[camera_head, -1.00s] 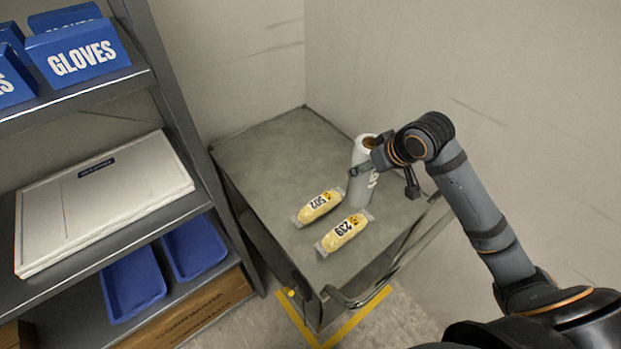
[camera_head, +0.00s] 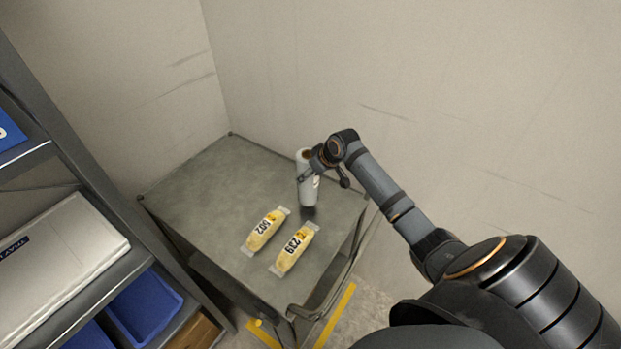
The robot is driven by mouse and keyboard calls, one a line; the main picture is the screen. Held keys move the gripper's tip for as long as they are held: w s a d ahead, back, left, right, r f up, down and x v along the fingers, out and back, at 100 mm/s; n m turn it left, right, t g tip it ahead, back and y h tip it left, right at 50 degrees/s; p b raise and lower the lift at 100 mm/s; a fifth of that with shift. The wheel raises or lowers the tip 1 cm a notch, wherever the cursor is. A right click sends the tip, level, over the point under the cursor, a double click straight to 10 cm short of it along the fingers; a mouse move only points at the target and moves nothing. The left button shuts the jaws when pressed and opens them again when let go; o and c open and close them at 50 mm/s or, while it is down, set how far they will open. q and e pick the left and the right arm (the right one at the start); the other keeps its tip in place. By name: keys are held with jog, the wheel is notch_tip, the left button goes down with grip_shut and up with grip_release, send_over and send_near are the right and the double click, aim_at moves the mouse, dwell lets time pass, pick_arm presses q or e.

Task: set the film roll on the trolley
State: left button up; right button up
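The film roll (camera_head: 308,191) is a white upright cylinder with a brown core and dark print on its side. It is over the right part of the grey trolley (camera_head: 192,180), behind two yellow packs. A dark shadow shows just below its base, and it looks slightly above the trolley top. My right gripper (camera_head: 310,178) is at the upper part of the roll and appears shut on it. The gripper's fingers are partly hidden. My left gripper is out of view.
Two yellow packs, 502 (camera_head: 264,230) and 239 (camera_head: 295,249), lie on the trolley's front part. The trolley's left and back top is clear. A shelf rack with blue trays (camera_head: 143,306) stands at left. Walls are close behind and to the right.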

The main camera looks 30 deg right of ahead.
jog(key=f, duration=0.1)
jog(key=f+p, duration=0.1)
jog(key=f, duration=0.1)
jog(key=shift+w+d+f, duration=0.2)
jog(key=shift+w+f, duration=0.05)
jog(key=shift+f, duration=0.05)
jog(key=o, duration=1.8)
jog(key=shift+s+f, duration=0.1)
jog(key=shift+s, duration=0.05)
jog(key=shift+v, duration=6)
